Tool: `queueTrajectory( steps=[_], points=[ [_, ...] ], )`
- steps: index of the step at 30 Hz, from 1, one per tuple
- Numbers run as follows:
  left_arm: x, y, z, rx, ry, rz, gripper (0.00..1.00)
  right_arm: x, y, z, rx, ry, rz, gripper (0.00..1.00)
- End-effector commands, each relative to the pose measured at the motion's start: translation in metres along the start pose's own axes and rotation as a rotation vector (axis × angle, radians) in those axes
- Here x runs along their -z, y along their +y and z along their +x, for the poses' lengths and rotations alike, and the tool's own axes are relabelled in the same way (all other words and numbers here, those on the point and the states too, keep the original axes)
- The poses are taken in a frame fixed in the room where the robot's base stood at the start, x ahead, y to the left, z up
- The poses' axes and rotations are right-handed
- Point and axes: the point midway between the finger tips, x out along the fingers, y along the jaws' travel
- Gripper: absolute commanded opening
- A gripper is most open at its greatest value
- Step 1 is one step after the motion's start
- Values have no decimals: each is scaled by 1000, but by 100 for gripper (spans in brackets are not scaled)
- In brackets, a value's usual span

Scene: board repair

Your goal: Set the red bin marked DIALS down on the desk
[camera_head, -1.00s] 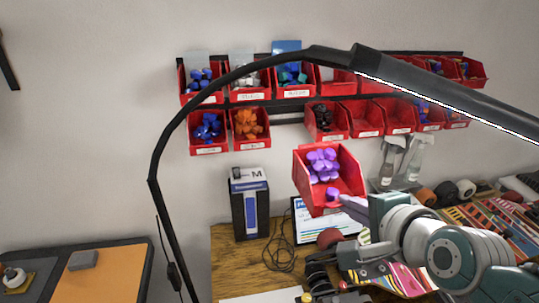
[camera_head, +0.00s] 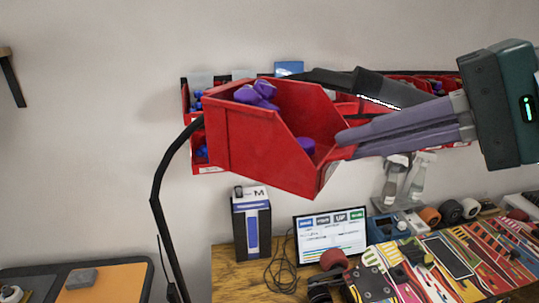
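A red bin (camera_head: 262,140) with purple dials in it is held high in the middle of the camera_head view, above the desk (camera_head: 228,268). Its label is not readable from here. My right gripper (camera_head: 345,143) comes in from the right, and its fingers are closed at the bin's right front edge. The bin is tilted and hangs in front of the wall rack. The desk is wooden and shows at the bottom. My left gripper is not in view.
Red bins (camera_head: 207,169) on the wall rack are partly hidden behind the held bin. A black lamp arm (camera_head: 160,190) curves up at the left. A box (camera_head: 251,225), a tablet (camera_head: 330,234), spray bottles (camera_head: 404,178) and several skateboard decks (camera_head: 470,262) crowd the desk.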

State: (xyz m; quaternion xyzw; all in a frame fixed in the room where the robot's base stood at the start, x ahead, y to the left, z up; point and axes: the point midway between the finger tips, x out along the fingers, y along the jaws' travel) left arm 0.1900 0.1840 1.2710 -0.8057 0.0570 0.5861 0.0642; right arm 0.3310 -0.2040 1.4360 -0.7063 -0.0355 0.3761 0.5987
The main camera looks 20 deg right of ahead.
Motion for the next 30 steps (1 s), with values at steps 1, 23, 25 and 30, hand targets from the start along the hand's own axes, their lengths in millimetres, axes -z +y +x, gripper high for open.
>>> queueTrajectory(
  steps=[1,23,25,30],
  points=[
    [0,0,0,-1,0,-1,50,-4,-9,-6,1,-28,-26,0],
    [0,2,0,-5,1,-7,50,-45,-77,-48,10,-292,-164,0],
    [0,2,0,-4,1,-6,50,-44,-77,-48,10,-292,-164,0],
    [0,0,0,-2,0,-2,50,-45,-77,-48,11,-292,-163,0]
  ],
)
